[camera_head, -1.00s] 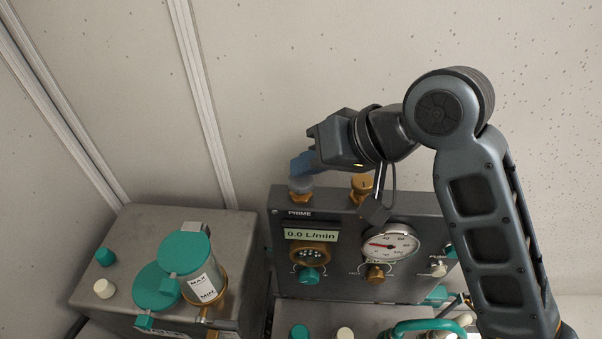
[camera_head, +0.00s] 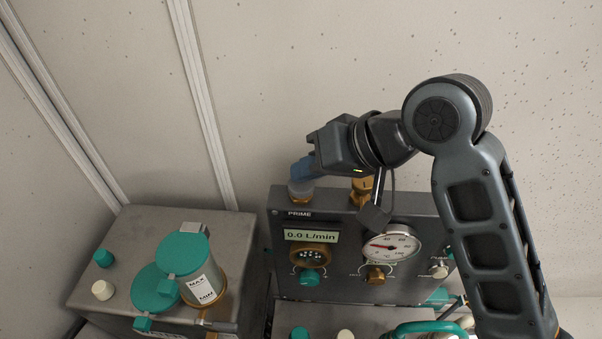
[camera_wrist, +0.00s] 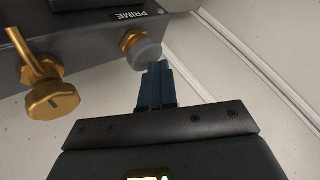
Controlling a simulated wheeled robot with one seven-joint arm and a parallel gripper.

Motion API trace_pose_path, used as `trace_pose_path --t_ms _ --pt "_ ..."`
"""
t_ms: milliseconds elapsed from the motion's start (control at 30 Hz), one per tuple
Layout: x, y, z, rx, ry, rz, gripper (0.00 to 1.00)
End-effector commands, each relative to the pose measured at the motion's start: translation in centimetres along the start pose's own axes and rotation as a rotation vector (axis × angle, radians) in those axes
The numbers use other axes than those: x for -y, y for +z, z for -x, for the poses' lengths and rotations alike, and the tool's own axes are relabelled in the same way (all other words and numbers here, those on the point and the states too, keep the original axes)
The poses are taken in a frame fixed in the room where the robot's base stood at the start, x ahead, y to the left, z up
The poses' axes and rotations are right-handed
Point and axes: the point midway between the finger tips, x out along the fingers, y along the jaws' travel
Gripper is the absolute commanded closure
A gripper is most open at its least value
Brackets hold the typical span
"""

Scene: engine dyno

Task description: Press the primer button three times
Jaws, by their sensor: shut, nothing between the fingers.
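The primer button is a grey cap (camera_head: 300,189) on a brass collar, on the top left of the grey panel box (camera_head: 350,205) by the PRIME label. My gripper (camera_head: 298,173) is shut and empty, its blue fingers angled down onto the cap. In the wrist view the shut fingertips (camera_wrist: 157,68) meet or nearly meet the translucent grey cap (camera_wrist: 149,51), with the brass collar (camera_wrist: 132,40) beyond. The fingers hide part of the cap, and I cannot tell for sure how far it is pressed. The flow display (camera_head: 311,236) reads 0.0 L/min.
A brass knob (camera_head: 362,190) stands right of the button; it shows in the wrist view too (camera_wrist: 53,98). A dial gauge (camera_head: 391,244) and lower knobs are on the panel front. Teal-lidded canisters (camera_head: 185,254) stand left. The wall behind is bare.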

Motion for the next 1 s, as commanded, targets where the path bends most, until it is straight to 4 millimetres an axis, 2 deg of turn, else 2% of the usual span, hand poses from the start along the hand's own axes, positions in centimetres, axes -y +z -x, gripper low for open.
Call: trace_pose_path --t_ms 267,767,1000 --pt "0.1 0.0 0.1 0.003 0.001 -0.001 1.0" --pt "1.4 -1.4 1.9 0.001 0.0 -0.001 1.0" --pt "1.4 -1.4 1.9 0.001 0.0 0.0 1.0"
